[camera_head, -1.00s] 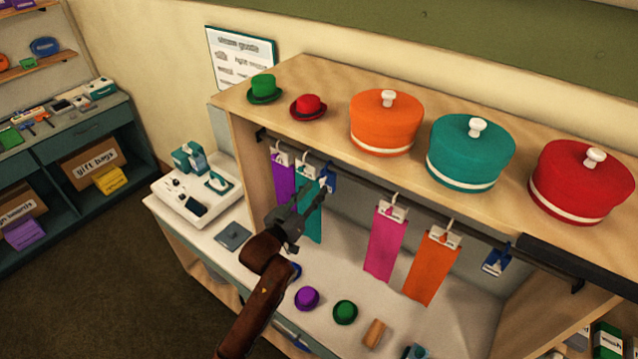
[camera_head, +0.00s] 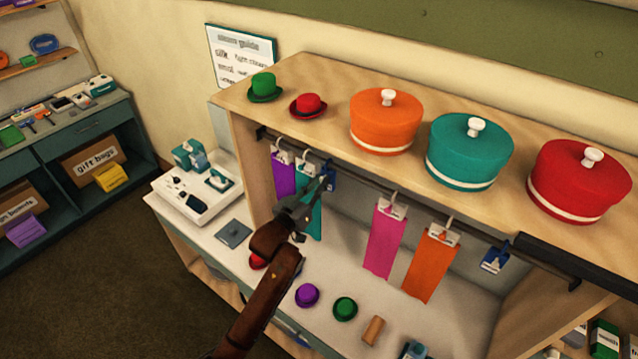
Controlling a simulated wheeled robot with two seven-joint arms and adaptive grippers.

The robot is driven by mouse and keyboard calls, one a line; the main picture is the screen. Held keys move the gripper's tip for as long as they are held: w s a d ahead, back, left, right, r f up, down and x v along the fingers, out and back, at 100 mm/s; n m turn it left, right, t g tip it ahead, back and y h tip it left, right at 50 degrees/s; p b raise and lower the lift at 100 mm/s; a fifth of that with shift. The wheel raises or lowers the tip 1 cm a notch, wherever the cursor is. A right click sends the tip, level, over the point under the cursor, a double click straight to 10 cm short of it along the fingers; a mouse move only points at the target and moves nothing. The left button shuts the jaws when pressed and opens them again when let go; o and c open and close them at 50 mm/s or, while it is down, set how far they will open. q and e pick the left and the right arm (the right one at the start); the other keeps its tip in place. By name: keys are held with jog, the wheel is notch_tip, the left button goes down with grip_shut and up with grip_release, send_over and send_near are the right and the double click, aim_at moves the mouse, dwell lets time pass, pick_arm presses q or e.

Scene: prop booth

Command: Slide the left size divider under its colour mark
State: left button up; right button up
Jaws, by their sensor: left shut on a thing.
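The left size divider (camera_head: 330,172) is a small blue tag hanging on the dark rail (camera_head: 358,183), just right of the teal cloth (camera_head: 313,222). My left gripper (camera_head: 322,186) is at the divider and shut on it; its dark fingers hide part of the tag. A second blue divider (camera_head: 495,261) hangs farther right, past the orange cloth (camera_head: 430,266). No colour mark is clearly identifiable; on the shelf top above the rail are a green hat (camera_head: 263,88), a red hat (camera_head: 309,105) and orange (camera_head: 386,122), teal (camera_head: 468,155) and red (camera_head: 578,185) round boxes. My right gripper is not in view.
Purple (camera_head: 284,175) and pink (camera_head: 384,242) cloths also hang from the rail. A wide rail gap lies between the teal and pink cloths. Below, small purple (camera_head: 307,295) and green (camera_head: 345,308) hats stand on the white counter (camera_head: 440,325).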

pick_arm(q)
grip_shut()
jog(key=s+d+p, duration=0.1)
jog(key=s+d, duration=0.4)
jog(key=d, duration=0.1)
jog(key=shift+d+p, duration=0.4)
jog(key=o, duration=0.8)
grip_release()
jog(key=v, duration=1.2)
